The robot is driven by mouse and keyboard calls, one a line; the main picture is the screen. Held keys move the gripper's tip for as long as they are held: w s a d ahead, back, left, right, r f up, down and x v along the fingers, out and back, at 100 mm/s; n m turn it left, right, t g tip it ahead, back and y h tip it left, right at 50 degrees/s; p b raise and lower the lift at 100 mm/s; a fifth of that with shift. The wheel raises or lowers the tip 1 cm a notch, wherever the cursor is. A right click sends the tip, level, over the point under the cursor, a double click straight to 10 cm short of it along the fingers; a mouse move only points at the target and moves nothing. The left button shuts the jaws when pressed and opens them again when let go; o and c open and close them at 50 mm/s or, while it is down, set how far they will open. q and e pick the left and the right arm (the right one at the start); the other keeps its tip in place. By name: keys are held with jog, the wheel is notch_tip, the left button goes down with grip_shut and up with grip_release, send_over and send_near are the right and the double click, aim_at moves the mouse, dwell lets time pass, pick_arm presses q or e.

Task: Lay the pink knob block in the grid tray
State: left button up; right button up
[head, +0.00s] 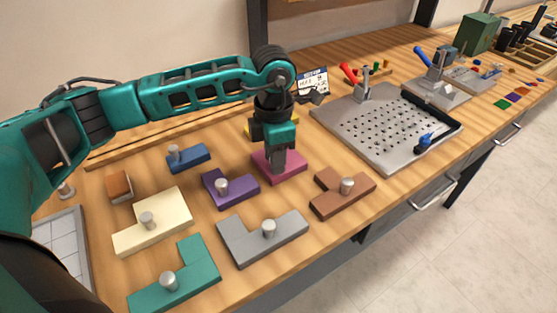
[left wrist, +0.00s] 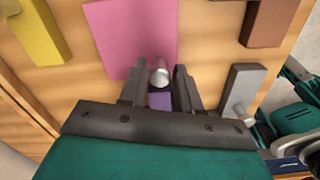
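The pink knob block (head: 294,167) lies on the wooden table under my left gripper (head: 278,163). In the left wrist view the pink block (left wrist: 118,28) shows with its metal knob (left wrist: 160,70) near the fingertips. My left gripper (left wrist: 160,92) points down with its two fingers apart, one either side of the knob's line; whether they touch the knob I cannot tell. In the head view the gripper hides the knob. The grid tray (head: 86,262) is at the lower left, partly hidden by my left arm. My right gripper is not in view.
Purple (head: 241,190), grey (head: 280,237), brown (head: 330,202), cream (head: 170,216), teal (head: 198,277) and blue (head: 190,157) knob blocks lie close around. A small orange-brown block (head: 119,186) is near the tray. A perforated metal plate (head: 375,130) stands at the right.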

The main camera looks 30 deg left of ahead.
pick_arm(q)
grip_shut()
jog(key=shift+r, duration=0.1)
dwell(0.3)
notch_tip(320, 180, up, 20)
jog(key=p, duration=0.1)
dwell(0.5)
